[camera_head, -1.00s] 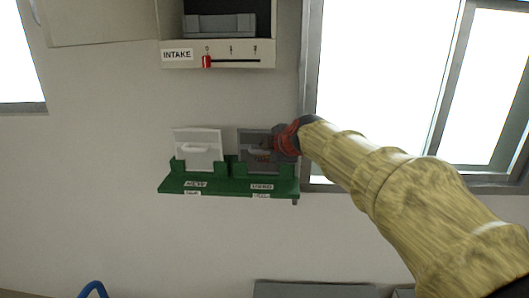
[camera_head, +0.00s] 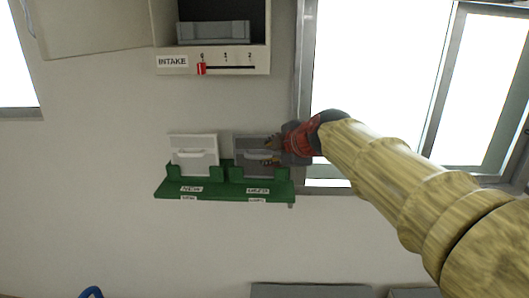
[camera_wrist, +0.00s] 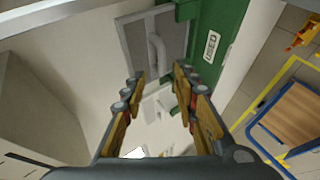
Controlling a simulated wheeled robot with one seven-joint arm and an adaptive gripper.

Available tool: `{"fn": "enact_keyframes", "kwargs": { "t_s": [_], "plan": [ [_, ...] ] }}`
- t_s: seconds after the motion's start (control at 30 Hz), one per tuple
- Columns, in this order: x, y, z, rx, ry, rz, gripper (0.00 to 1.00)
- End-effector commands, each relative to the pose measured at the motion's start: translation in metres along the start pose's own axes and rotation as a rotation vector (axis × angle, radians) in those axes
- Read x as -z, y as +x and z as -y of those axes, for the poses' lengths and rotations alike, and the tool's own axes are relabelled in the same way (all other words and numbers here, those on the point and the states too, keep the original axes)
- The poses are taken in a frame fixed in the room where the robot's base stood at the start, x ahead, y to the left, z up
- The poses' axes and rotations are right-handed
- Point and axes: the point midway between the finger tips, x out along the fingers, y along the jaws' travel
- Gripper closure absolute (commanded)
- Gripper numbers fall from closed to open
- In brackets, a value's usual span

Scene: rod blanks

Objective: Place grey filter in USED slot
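The grey filter (camera_head: 252,152) stands upright in the right slot of the green rack (camera_head: 172,190), above the USED label (camera_head: 257,191). In the wrist view the grey filter (camera_wrist: 135,42) shows its handle (camera_wrist: 157,52) just beyond my fingertips. My gripper (camera_head: 271,153) is in front of the filter's right part and hides some of it. In the wrist view my gripper (camera_wrist: 160,80) has its fingers spread with nothing between them, apart from the handle. The USED label (camera_wrist: 211,46) is beside the filter there.
A white filter (camera_head: 194,152) stands in the rack's left slot, labelled NEW. Above is an open intake box (camera_head: 215,62) with a grey part (camera_head: 213,31) inside and a red lever (camera_head: 201,69) at 0. A window frame (camera_head: 300,80) is close to my arm.

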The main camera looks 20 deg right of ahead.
Motion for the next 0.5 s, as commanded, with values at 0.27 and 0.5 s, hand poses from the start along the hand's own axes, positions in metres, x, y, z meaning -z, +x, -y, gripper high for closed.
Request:
{"fn": "enact_keyframes", "kwargs": {
  "t_s": [0.27,0.5],
  "plan": [
    [0.000,-0.028,0.000,0.000,0.001,0.000,0.71],
    [0.000,-0.030,0.002,0.003,0.006,0.000,0.71]
  ]
}}
